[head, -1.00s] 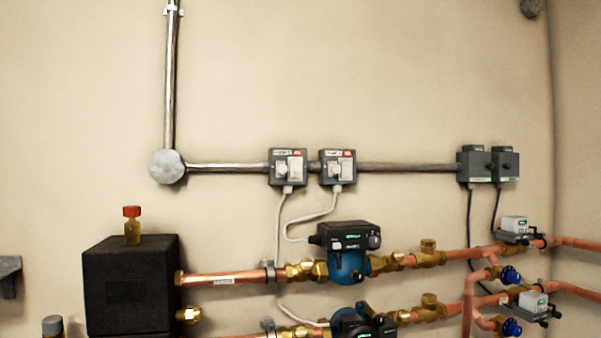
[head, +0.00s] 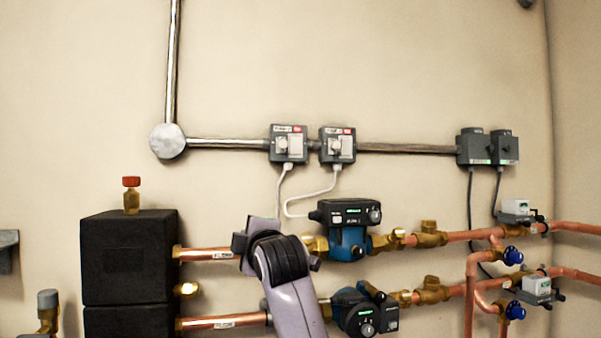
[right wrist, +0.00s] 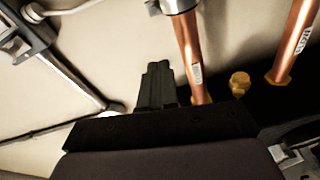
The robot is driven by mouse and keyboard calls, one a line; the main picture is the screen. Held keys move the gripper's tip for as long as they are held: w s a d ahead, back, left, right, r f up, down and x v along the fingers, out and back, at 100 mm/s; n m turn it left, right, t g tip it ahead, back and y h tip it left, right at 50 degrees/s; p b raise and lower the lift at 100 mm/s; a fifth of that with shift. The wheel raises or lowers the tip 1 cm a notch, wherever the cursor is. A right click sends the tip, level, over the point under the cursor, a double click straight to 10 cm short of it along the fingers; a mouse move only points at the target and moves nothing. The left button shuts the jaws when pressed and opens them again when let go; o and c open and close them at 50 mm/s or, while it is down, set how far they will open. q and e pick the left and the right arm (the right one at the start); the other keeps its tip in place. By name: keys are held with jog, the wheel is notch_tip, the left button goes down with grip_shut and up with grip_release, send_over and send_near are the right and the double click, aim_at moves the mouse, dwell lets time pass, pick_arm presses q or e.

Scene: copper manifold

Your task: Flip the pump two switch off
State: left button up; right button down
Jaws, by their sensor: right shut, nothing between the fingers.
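Two grey switch boxes are on the wall conduit, the left switch box (head: 288,143) and the right switch box (head: 337,145). Each has a pale switch face and a red mark; their labels and switch positions are too small to read. My right gripper (head: 262,228) is in front of the upper copper pipe, below and left of the left switch box, and apart from it. In the right wrist view its dark fingers (right wrist: 158,68) are shut and empty. A grey switch box (right wrist: 28,42) shows at that view's upper left. My left gripper is not in view.
The upper pump (head: 347,230) and lower pump (head: 363,310) are right of my arm. A black box (head: 128,255) stands at left. White cables (head: 283,190) hang below the switch boxes. The wall around the boxes is otherwise clear.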

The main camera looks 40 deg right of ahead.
aim_at(297, 137)
jog(key=s+d+r+h+b, duration=0.1)
jog(key=s+d+r, duration=0.1)
jog(key=s+r, duration=0.4)
jog(key=s+d+r+h+b, duration=0.2)
jog(key=s+r, duration=0.5)
jog(key=r, duration=0.5)
jog(key=shift+s+d+r+b, duration=0.2)
jog(key=shift+d+r+b, duration=0.15)
jog(key=shift+d, duration=0.5)
jog(key=shift+w+r, duration=0.1)
jog(key=shift+w, duration=0.05)
jog(key=p+x, duration=0.1)
jog(key=x, duration=0.3)
jog(key=p+x, duration=0.1)
jog(key=x, duration=0.3)
jog(key=p+x, duration=0.1)
jog(key=x, duration=0.3)
jog(key=shift+w+d+r, duration=0.15)
jog(key=shift+r, duration=0.2)
jog(key=shift+w+d+p, duration=0.35)
jog(key=shift+w+p, duration=0.05)
jog(key=shift+w, duration=0.2)
jog(key=shift+r, duration=0.1)
